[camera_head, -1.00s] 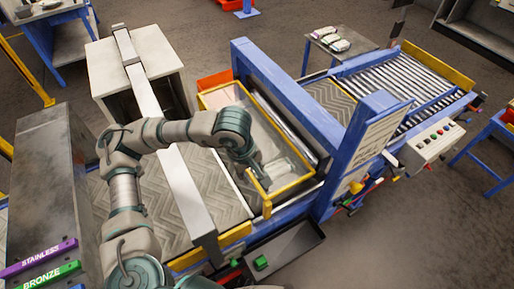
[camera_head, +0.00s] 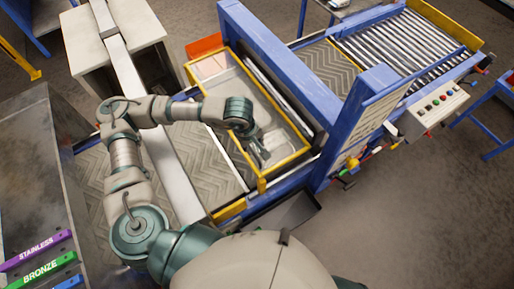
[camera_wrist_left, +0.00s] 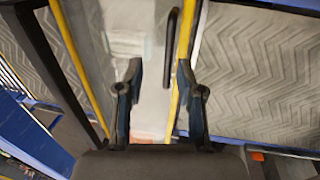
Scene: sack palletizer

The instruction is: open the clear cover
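The clear cover (camera_head: 222,77) is a see-through panel in a yellow frame, lying over the zigzag-patterned belt beside the blue machine frame. It looks closed. A dark bar handle (camera_wrist_left: 171,48) shows along one yellow edge of the cover in the left wrist view. My left gripper (camera_head: 262,154) is above the front part of the cover. In the wrist view the left gripper (camera_wrist_left: 160,75) has its two fingers apart with nothing between the tips. The handle lies beyond the fingers, closer to the right one; I cannot tell whether they touch it. My right gripper is not in view.
A blue gantry (camera_head: 275,65) stands just right of the cover, with a roller conveyor (camera_head: 385,50) beyond. A button panel (camera_head: 437,110) is at right. A pale beam (camera_head: 150,115) crosses the belt at left, under my arm. An orange bin (camera_head: 205,45) sits behind.

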